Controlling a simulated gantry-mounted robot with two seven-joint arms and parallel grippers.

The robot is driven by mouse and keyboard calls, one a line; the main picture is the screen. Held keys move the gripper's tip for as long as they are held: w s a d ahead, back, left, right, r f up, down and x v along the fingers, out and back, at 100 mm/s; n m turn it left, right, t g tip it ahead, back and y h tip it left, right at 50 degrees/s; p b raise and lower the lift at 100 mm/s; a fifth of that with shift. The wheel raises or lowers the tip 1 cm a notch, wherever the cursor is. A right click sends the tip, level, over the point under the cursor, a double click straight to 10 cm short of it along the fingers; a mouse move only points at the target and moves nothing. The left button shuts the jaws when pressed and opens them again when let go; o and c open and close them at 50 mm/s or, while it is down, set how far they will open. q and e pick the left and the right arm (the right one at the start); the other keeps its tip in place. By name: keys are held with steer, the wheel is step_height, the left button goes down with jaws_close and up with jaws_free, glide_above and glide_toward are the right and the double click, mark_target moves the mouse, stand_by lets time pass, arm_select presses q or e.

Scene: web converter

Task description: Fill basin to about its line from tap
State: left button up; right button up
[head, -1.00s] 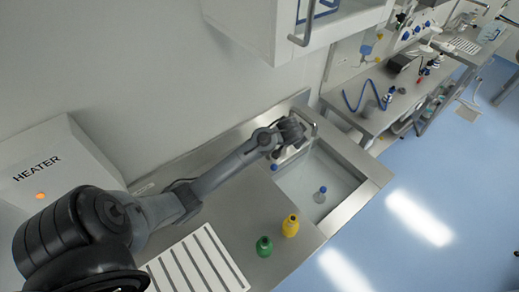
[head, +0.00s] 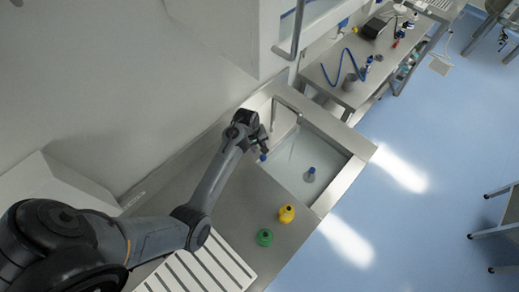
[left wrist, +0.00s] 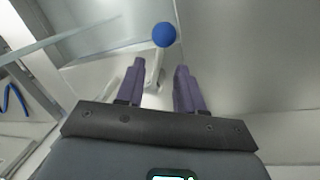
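The steel basin (head: 345,182) is set into the counter, with the tap (head: 288,104) arching over its back edge. A faint pale streak shows below the spout; I cannot tell the water level or see the line. A blue knob (head: 263,157) is at the basin's left edge. My left gripper (head: 260,146) is just behind that knob. In the left wrist view, its purple fingers (left wrist: 159,66) are apart, with the blue knob (left wrist: 164,34) beyond their tips and a pale stem seen between them. I cannot tell whether they touch it. My right gripper is not in view.
A yellow bottle (head: 286,214) and a green bottle (head: 264,237) stand on the counter in front, near a slatted white rack (head: 205,267). A wall cabinet hangs behind. A bench (head: 335,72) stands beyond the basin.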

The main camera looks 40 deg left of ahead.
arm_select(q)
steer(key=shift+w+d+f, duration=0.1)
steer(key=shift+w+f, duration=0.05)
steer(key=shift+f, duration=0.7)
steer(key=shift+w+f, duration=0.2)
steer(key=shift+f, duration=0.7)
steer(key=shift+w+d+f, duration=0.1)
steer(key=shift+w+f, duration=0.05)
steer(key=shift+f, duration=0.7)
jaws_close()
